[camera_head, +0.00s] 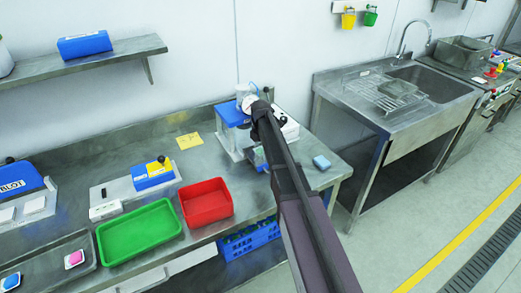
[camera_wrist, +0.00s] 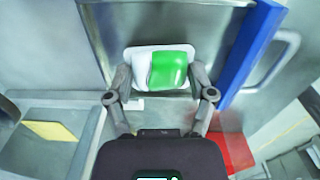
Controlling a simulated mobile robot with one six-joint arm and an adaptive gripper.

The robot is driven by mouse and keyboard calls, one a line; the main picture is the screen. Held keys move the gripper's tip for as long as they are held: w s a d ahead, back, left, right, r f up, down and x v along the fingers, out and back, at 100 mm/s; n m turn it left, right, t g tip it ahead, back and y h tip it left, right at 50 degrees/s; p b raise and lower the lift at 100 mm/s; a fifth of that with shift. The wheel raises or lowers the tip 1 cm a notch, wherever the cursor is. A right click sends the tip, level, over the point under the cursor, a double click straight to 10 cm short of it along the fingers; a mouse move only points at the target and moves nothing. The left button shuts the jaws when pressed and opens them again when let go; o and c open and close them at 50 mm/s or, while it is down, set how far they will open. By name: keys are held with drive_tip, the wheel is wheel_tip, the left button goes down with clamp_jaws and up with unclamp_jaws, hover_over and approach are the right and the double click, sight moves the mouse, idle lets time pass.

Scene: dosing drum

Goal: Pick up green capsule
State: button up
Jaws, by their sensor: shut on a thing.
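The green capsule (camera_wrist: 170,69) is in the wrist view, a rounded piece with a green right part and a white left part. My gripper (camera_wrist: 160,78) is shut on it, with one finger at each side. In the head view my arm hides most of the gripper and the capsule. The arm's end is at the blue-topped metal stand (camera_head: 234,114) on the bench. A blue upright part (camera_wrist: 250,50) is just right of the capsule in the wrist view.
A red tray (camera_head: 207,202) and a green tray (camera_head: 138,232) stand on the bench, left of my arm. A light blue block (camera_head: 321,162) lies to the right. A yellow note (camera_head: 188,141) lies behind the trays. A sink (camera_head: 425,88) stands farther right.

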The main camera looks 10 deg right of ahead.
drive_tip(key=shift+r+p, duration=4.35)
drive_tip(key=shift+r, duration=0.25)
